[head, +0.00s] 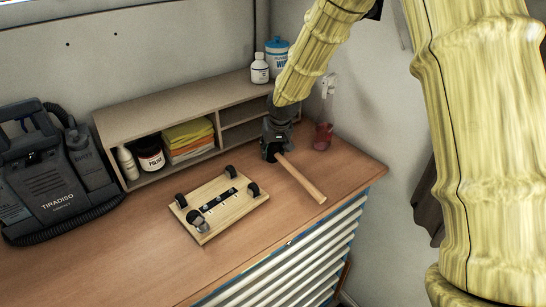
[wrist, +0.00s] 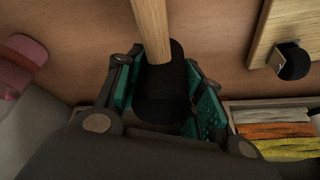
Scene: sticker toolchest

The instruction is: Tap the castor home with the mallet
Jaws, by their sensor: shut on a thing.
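The mallet has a pale wooden handle (head: 302,179) that slants down to the front right over the bench; it also shows in the wrist view (wrist: 150,28). My gripper (head: 272,151) is shut on the mallet's black part, which looks like its head, between green finger pads in the wrist view (wrist: 165,92). The wooden board (head: 238,206) lies on the bench left of my gripper, with castors near its corners. The front-left castor (head: 197,219) looks greyer and stands taller than the others. One black castor (wrist: 293,62) shows in the wrist view. How deep each is seated is unclear.
A black strip with several studs (head: 222,202) lies on the board. A shelf (head: 113,128) with cloths and bottles stands behind. A red cup (head: 323,137) stands right of my gripper. A dark machine (head: 48,170) stands at the left. The front bench is clear.

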